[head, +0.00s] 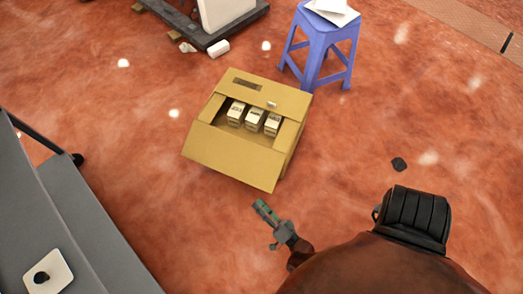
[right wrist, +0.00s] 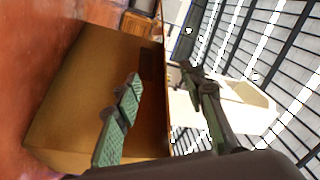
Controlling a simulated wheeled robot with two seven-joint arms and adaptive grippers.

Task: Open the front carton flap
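The brown carton (head: 297,140) stands on the floor in the middle of the head view, its top open. Its front flap (head: 232,158) leans outward and down over the near side. Several pale packets (head: 254,120) stand in a row inside. My right gripper (head: 268,219) is just in front of the carton, below the flap's lower right corner and apart from it in the head view. In the right wrist view my right gripper (right wrist: 165,112) has its green-padded fingers wide apart. One finger overlaps the brown carton face (right wrist: 75,95); contact cannot be judged. My left gripper is out of view.
A blue stool (head: 320,48) with white items on top stands behind the carton to the right. A dark platform (head: 215,33) is at the back. A grey surface (head: 75,235) fills the lower left. A small dark object (head: 399,164) lies right. Floor around the carton is mostly clear.

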